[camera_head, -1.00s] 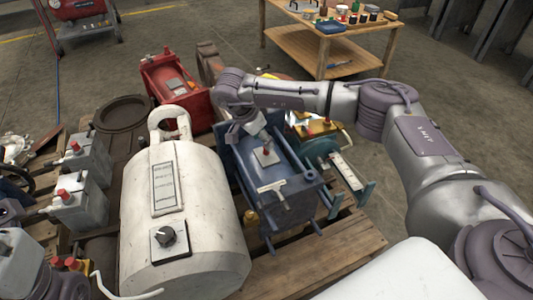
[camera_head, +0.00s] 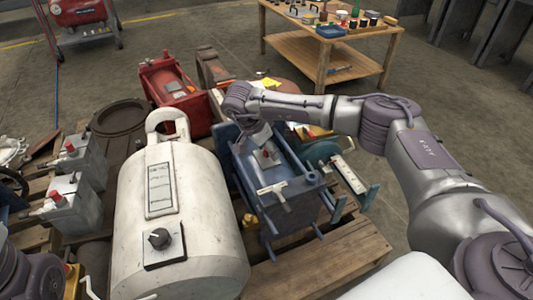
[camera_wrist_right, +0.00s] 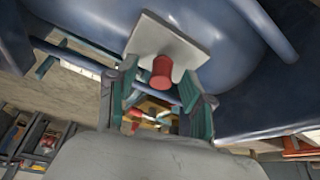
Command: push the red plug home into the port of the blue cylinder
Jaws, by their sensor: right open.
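The blue cylinder (camera_head: 288,184) lies in its frame on the pallet, right of the large white tank. A pale square plate with the red plug (camera_head: 266,153) sits on its upper side. In the right wrist view the red plug (camera_wrist_right: 162,72) stands out from the plate (camera_wrist_right: 168,46). My right gripper (camera_head: 259,143) is at the plate from the far side. In the wrist view its teal fingers (camera_wrist_right: 160,84) are apart, one on each side of the plug; contact is not clear. How deep the plug sits in the port is hidden. My left gripper is out of view.
The white tank (camera_head: 180,215) stands close on the left. A red machine (camera_head: 172,92) is behind, and a teal cylinder (camera_head: 325,155) is close on the right. Grey boxes with red caps (camera_head: 72,200) are at the far left. A wooden table (camera_head: 325,45) stands beyond.

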